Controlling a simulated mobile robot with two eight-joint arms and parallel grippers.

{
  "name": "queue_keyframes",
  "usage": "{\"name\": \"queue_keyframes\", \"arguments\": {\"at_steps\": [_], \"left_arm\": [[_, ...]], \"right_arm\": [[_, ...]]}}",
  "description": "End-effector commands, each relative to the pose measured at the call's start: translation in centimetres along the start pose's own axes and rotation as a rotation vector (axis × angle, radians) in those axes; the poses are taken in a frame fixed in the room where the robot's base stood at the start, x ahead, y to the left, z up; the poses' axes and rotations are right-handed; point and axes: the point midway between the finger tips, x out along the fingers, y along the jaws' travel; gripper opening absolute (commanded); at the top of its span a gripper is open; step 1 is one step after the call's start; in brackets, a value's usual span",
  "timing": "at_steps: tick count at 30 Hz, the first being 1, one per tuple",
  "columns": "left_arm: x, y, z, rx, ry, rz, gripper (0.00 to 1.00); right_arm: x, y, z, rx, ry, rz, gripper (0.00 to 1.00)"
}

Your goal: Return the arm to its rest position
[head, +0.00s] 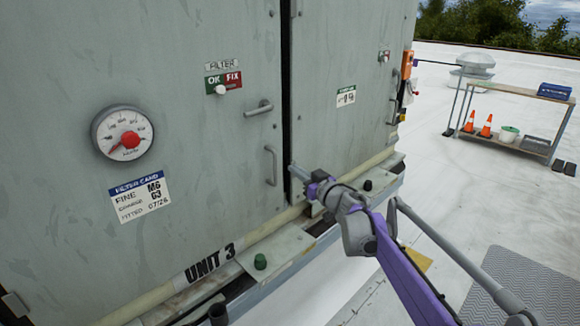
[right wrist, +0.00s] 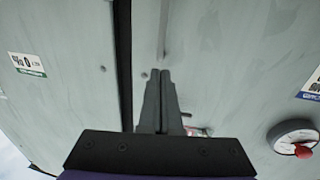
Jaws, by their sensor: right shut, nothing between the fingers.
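My right gripper (head: 298,172) reaches in from the lower right in the head view, in front of the dark gap between the cooler's two grey panels. In the right wrist view its two fingers (right wrist: 160,78) lie together with nothing between them. The grey cooler cabinet (head: 190,60) fills the left and middle of the head view. I cannot tell whether the fingertips touch it. A door handle (head: 258,108) and a vertical pull bar (head: 270,166) sit on the left panel, left of the gripper. My left gripper is out of view.
A round gauge (head: 123,134), a filter card (head: 140,197) and an OK/FIX slider (head: 222,84) are on the left panel. A ledge (head: 262,250) runs along the cabinet's base. A grey rail (head: 450,258) stands at right.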

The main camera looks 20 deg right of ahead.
Motion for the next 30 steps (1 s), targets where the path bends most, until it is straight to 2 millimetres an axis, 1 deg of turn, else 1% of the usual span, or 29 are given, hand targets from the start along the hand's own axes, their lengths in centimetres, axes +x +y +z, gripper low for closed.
{"name": "queue_keyframes", "arguments": {"at_steps": [1, 3, 7, 12, 17, 20, 22, 23, 24, 26, 27, 29, 30], "left_arm": [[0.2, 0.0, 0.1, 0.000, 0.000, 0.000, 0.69], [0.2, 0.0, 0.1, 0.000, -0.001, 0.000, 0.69], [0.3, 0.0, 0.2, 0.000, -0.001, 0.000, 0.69], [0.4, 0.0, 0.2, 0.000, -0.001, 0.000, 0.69], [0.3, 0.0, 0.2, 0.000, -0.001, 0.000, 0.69], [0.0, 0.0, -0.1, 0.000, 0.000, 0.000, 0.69], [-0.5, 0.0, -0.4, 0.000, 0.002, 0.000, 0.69], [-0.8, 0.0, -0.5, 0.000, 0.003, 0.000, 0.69], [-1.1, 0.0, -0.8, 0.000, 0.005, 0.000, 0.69], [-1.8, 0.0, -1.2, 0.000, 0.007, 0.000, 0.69], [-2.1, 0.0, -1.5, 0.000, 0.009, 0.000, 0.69], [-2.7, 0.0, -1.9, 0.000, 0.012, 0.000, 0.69], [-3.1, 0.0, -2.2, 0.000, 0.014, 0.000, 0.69]], "right_arm": [[-1.3, 0.0, 0.1, 0.000, 0.000, 0.001, 0.00], [-2.7, 0.0, 0.1, -0.001, 0.000, 0.002, 0.00], [-4.6, -0.1, 0.0, -0.001, 0.000, 0.001, 0.00], [-5.9, -0.1, 0.0, -0.001, 0.000, 0.000, 0.00], [-6.1, -0.2, -0.1, -0.001, 0.001, 0.005, 0.00], [-6.7, -0.6, -1.1, -0.007, 0.013, 0.058, 0.00], [-7.8, -0.9, -2.0, -0.013, 0.017, 0.140, 0.00], [-8.5, -1.2, -2.3, -0.014, 0.014, 0.183, 0.00], [-9.8, -1.4, -2.5, -0.013, -0.002, 0.250, 0.00], [-12.1, -2.1, -2.2, -0.005, -0.050, 0.348, 0.00], [-13.9, -2.7, -1.4, 0.004, -0.102, 0.408, 0.00], [-16.8, -3.9, 0.5, 0.022, -0.201, 0.477, 0.00], [-18.9, -4.9, 2.1, 0.036, -0.281, 0.508, 0.00]]}}
